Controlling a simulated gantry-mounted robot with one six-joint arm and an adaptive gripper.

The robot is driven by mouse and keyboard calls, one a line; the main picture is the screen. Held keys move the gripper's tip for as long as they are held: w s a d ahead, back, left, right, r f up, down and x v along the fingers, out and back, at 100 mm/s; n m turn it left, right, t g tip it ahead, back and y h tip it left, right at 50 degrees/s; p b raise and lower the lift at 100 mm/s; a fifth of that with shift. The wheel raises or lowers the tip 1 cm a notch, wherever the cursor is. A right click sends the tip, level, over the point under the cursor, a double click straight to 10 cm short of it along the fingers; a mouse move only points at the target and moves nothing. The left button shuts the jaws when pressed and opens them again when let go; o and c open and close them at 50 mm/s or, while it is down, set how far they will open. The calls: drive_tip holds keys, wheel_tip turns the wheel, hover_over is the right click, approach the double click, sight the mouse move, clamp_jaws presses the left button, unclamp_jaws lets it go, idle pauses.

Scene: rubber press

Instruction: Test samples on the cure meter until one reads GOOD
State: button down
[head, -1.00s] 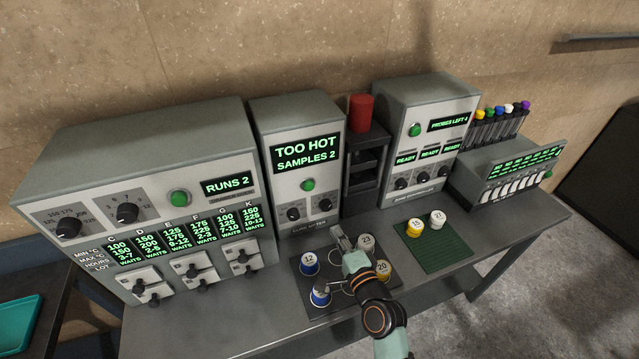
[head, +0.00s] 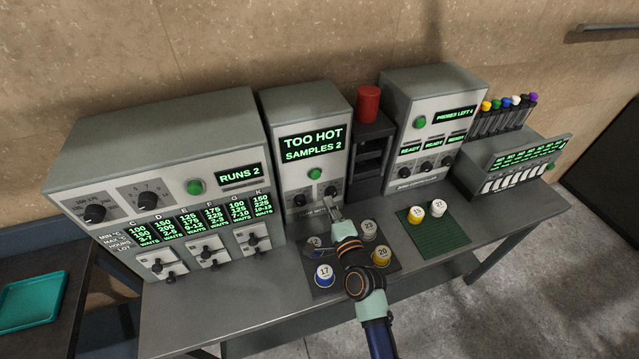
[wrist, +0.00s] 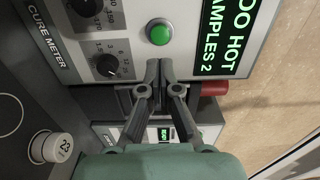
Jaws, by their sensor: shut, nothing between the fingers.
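The cure meter (head: 306,120) is the grey middle machine; its display (head: 313,143) reads TOO HOT, SAMPLES 2. Below the display are a green button (head: 315,174) and two dark knobs. My gripper (head: 331,205) is shut and empty in front of the meter's lower panel. In the wrist view its fingertips (wrist: 165,66) appear close to the panel, beside the green button (wrist: 160,33); contact cannot be told. Samples 17 (head: 324,275), 23 (head: 369,229) and 20 (head: 381,255) stand on the dark mat (head: 322,292). Sample 12 (head: 313,243) is partly hidden by my arm.
Samples 15 (head: 416,214) and 27 (head: 438,207) stand on a green mat (head: 446,237). A large machine showing RUNS 2 (head: 238,174) stands left. A shelf with a red cylinder (head: 367,103) and a READY-display machine (head: 432,120) stand right. Bench front right is clear.

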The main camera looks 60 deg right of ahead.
drive_tip(key=b+x, duration=0.2)
drive_tip(key=x, duration=0.6)
drive_tip(key=shift+w+d, duration=0.2)
drive_tip(key=shift+w, duration=0.05)
drive_tip(key=shift+b+x, duration=0.55)
drive_tip(key=shift+x, duration=0.25)
drive_tip(key=shift+f, duration=0.1)
drive_tip(key=shift+a, duration=0.1)
drive_tip(key=shift+s+a+p, duration=0.2)
drive_tip(key=shift+s+p, duration=0.1)
drive_tip(key=shift+p, duration=0.15)
drive_tip(key=p, duration=0.3)
approach(316, 176)
drive_tip(key=v, duration=0.5)
drive_tip(key=shift+s+f, duration=0.15)
drive_tip(key=shift+f, duration=0.05)
